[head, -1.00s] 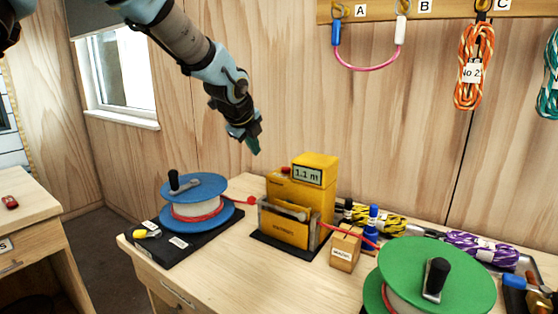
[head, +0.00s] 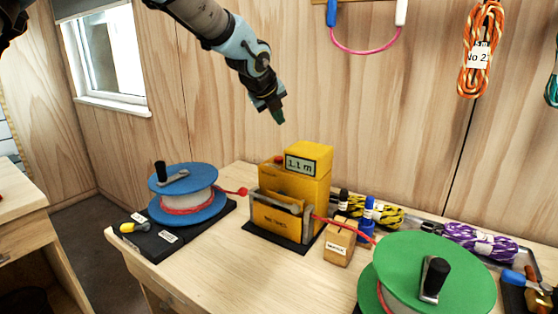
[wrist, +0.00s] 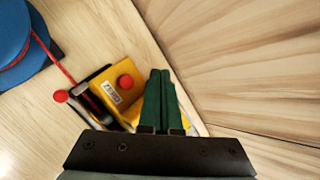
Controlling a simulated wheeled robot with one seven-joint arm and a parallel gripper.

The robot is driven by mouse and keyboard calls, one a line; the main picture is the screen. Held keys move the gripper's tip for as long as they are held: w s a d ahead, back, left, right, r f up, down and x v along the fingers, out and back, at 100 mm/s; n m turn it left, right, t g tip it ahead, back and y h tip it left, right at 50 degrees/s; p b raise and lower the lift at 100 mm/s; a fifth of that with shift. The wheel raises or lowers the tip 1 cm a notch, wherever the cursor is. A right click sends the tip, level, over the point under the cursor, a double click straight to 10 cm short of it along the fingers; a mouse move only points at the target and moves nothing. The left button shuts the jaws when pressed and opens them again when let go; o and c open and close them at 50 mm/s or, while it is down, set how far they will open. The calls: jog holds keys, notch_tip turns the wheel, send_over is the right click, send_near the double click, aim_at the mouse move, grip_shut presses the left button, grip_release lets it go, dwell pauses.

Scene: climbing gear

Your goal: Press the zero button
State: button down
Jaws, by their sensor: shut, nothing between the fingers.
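The zero button looks to be the red round button (wrist: 125,81) on top of the yellow meter box (wrist: 104,75), with a small white label beside it in the wrist view. In the head view the red button (head: 279,159) shows partly, left of the box's raised display, which reads 1.1 m (head: 300,164). My gripper (head: 278,118) hangs above and behind the meter, pointing down, clear of it. Its green fingers (wrist: 160,78) are shut together and empty. In the wrist view they appear just right of the red button and cover part of the box.
A blue reel (head: 183,180) stands left of the meter, its red cord running to it. A green reel (head: 430,270), a small wooden block (head: 339,247) and rope bundles (head: 478,242) stand to the right. The wooden wall is behind. Bare tabletop (head: 225,265) lies in front.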

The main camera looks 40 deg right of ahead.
jog(key=b, duration=0.6)
send_over(278, 160)
notch_tip(278, 160, down, 7)
jog(key=shift+r, duration=0.1)
jog(key=shift+f+b, duration=0.45)
jog(key=shift+f, duration=0.35)
jog(key=shift+f, duration=0.1)
dwell(0.8)
jog(key=shift+f, duration=0.3)
jog(key=shift+f+b, duration=0.4)
jog(key=shift+f, duration=0.05)
dwell(0.9)
jog(key=shift+r, duration=0.15)
jog(key=shift+r+p, duration=0.75)
jog(key=shift+p, duration=0.2)
